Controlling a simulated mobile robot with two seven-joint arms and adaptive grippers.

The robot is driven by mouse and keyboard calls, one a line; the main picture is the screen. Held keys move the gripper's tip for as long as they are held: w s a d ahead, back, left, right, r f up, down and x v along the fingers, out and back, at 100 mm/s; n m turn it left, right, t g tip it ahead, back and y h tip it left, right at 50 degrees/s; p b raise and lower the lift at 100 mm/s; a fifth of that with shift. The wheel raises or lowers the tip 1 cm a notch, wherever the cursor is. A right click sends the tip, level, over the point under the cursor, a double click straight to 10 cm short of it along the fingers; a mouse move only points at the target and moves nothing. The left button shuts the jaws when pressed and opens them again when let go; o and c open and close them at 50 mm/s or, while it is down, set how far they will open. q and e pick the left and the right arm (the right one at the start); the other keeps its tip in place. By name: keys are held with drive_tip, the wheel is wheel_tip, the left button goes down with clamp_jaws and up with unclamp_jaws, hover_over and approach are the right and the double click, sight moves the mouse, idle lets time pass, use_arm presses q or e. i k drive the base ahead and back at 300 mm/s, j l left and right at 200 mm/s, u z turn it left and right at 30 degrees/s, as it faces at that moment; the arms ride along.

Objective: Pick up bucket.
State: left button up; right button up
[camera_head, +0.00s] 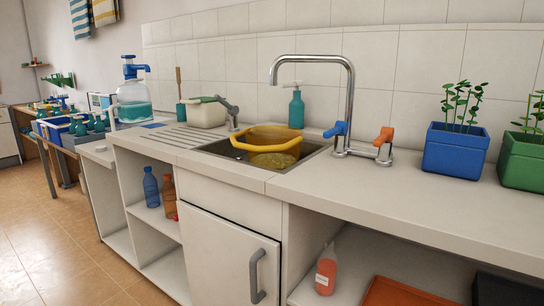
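A yellow bucket (272,137) sits in the sink (318,152), below the spout of the chrome tap (346,95). Its thick yellow rim or handle curves across the front. Its lower part is hidden by the sink and the counter edge. Neither of my grippers is in view.
The tap has a blue and an orange lever just right of the sink. A green soap bottle (296,108) stands behind it. A white container (206,113) and a grey curved fixture (229,112) stand left. Blue (455,151) and green (524,172) planters stand right. The front right counter is clear.

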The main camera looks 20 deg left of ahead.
sight(278, 147)
drive_tip(key=i+j+z, duration=0.15)
drive_tip(key=i+j, duration=0.15)
drive_tip(key=j, duration=0.15)
drive_tip(key=i+j+z, duration=0.15)
drive_tip(key=i+j, duration=0.15)
drive_tip(key=j, duration=0.15)
